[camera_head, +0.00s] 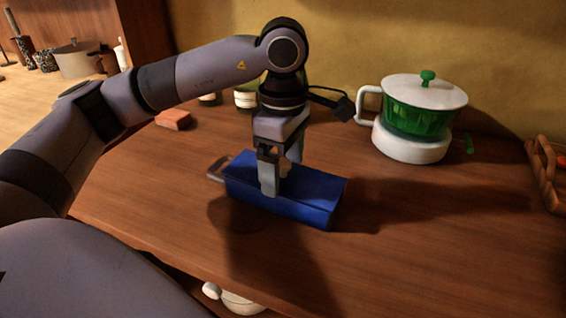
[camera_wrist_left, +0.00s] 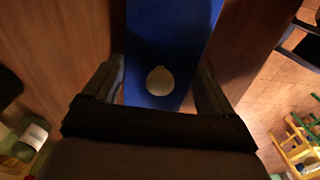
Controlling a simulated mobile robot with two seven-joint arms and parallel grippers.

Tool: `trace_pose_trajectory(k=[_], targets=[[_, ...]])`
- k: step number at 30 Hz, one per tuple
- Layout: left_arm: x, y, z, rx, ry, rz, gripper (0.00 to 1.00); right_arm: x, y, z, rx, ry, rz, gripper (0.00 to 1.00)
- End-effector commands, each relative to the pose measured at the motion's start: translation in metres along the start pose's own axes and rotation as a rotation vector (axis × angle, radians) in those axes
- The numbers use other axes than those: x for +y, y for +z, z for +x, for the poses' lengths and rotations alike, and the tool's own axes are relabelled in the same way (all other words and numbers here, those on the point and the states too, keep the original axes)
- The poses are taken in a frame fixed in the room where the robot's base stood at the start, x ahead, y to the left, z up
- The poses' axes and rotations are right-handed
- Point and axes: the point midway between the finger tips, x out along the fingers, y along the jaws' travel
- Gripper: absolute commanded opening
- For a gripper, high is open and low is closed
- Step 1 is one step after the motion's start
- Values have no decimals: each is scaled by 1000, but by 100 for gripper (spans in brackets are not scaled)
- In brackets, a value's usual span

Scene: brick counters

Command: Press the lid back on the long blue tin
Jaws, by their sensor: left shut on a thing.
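The long blue tin (camera_head: 305,212) lies on the wooden counter, with a grey-brown handle at its left end. Its flat blue lid (camera_head: 322,187) lies over its top; I cannot tell if the lid is fully seated. A pale round knob (camera_wrist_left: 160,80) on the lid shows between the fingers in the left wrist view. My left gripper (camera_head: 283,178) points down over the middle of the tin, its fingers at the long sides of the blue top, apart from the knob. It is shut on the lid, though the finger contacts are partly hidden. My right gripper is not in view.
A green and white lidded pot (camera_head: 412,143) stands at the back right. A reddish block (camera_head: 174,119) lies behind the tin to the left, and jars (camera_head: 246,98) stand by the wall. A wooden rack (camera_head: 547,172) is at the far right. Counter right of the tin is clear.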

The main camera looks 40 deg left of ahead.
Motion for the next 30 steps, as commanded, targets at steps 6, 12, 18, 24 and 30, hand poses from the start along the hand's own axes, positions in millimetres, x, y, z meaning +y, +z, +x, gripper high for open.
trace_pose_trajectory(k=[6,12,18,24,30], targets=[[0,0,1,0,0,0,56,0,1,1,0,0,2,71],[0,0,1,0,0,0,56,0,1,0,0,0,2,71],[0,0,1,0,0,0,100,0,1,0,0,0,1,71],[0,0,1,0,0,0,100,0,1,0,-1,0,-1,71],[0,0,-6,0,0,0,100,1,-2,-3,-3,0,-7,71]])
